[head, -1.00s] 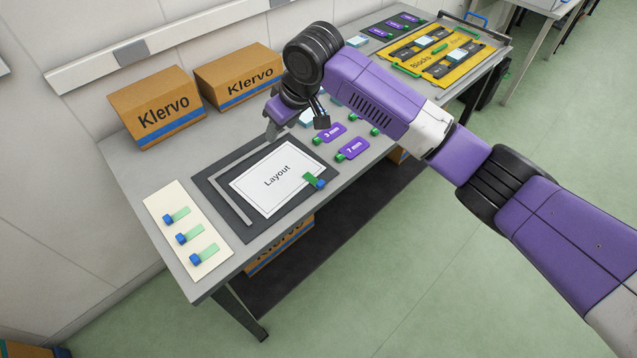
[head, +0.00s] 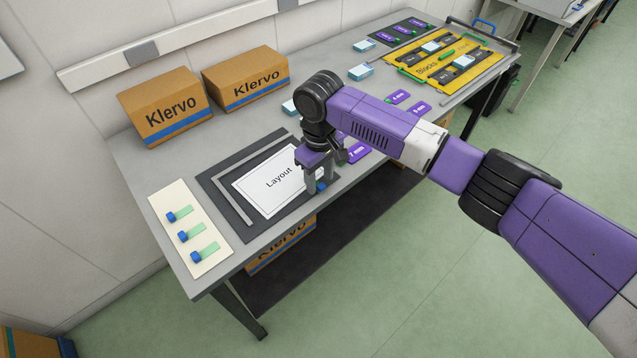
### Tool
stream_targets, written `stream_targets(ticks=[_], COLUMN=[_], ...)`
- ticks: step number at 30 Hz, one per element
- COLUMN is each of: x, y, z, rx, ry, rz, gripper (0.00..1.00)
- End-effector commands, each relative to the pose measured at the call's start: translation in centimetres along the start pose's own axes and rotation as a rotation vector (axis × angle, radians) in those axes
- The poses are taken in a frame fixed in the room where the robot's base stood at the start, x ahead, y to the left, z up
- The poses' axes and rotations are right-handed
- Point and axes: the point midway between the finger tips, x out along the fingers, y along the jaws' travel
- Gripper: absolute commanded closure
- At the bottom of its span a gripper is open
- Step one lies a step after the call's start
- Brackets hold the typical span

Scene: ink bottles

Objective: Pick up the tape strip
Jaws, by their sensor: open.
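A green tape strip with a blue end (head: 321,186) lies at the right edge of the white Layout sheet (head: 262,190). Only its blue end shows now; the rest is hidden by my gripper. My gripper (head: 320,190) points down over this strip. Its jaws are open, with the blue end visible between the two fingers. I cannot tell whether the fingers touch the strip or the sheet. Several similar strips, green with blue ends, lie elsewhere: three sit in a row on a cream card (head: 165,210) at the table's left end.
A dark mat (head: 240,230) with a grey L-shaped bar (head: 232,199) lies around the sheet. Two Klervo boxes (head: 165,108) (head: 245,80) stand along the wall. A yellow Blocks tray (head: 425,72) is farther back. Purple labels (head: 398,97) lie behind my arm.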

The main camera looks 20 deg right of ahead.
Motion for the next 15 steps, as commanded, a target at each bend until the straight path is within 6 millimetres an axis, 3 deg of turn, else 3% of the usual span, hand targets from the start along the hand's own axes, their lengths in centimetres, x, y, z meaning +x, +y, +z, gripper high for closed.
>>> stream_targets(ticks=[4, 11, 15], x=[1.15, 1.29, 1.27], y=[-0.03, -0.04, -0.05], z=[0.02, 0.01, 0.01], rx=[-0.001, -0.001, -0.001], ry=[0.000, 0.000, 0.000], rz=[0.000, 0.000, 0.000], gripper=[0.55, 0.55, 0.82])
